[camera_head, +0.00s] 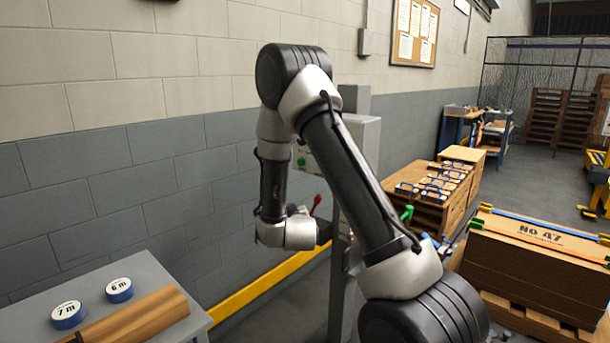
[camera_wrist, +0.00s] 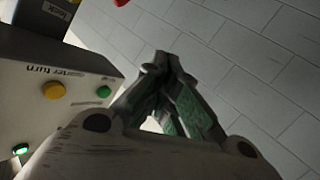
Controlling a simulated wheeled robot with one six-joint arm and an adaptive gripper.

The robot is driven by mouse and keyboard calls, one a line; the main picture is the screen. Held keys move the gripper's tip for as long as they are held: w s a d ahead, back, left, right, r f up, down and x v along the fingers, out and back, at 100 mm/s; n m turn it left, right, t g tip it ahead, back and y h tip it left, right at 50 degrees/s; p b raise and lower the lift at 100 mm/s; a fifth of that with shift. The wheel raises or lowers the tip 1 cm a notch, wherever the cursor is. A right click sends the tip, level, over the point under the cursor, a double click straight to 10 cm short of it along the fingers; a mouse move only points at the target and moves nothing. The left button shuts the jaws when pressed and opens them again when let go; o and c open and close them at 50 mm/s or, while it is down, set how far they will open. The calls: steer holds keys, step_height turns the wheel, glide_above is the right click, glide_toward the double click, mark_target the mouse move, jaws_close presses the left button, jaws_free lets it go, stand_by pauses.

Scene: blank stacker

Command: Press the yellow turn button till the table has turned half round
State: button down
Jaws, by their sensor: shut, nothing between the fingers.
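The yellow button (camera_wrist: 54,90) sits on a pale control box (camera_wrist: 40,120) at the left of the wrist view, below lettering that reads "quarter turn". A green button (camera_wrist: 103,92) is just right of it. My gripper (camera_wrist: 168,60) is shut and empty, its fingers right of both buttons and apart from the yellow one in the picture. In the head view the grey control box (camera_head: 362,140) is partly behind my arm; a green button (camera_head: 301,161) shows, but the yellow one is hidden. I cannot make out the turning table or its angle.
A red-knobbed lever (camera_head: 316,203) stands close to my wrist. A block wall is behind my arm. A green lamp (camera_wrist: 20,149) glows.

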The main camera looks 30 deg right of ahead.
step_height(320, 180, up, 13)
steer(key=s+t+h, duration=0.1)
steer(key=t+h, duration=0.3)
steer(key=shift+s+f+n+t, duration=0.15)
steer(key=shift+s+n+t, duration=0.15)
steer(key=shift+s+t, duration=0.1)
steer(key=w+d, duration=0.3)
steer(key=d, duration=0.5)
steer(key=shift+w, duration=0.15)
steer(key=shift+d, duration=0.15)
stand_by(0.7)
steer(key=shift+w+d, duration=0.1)
steer(key=shift+d, duration=0.25)
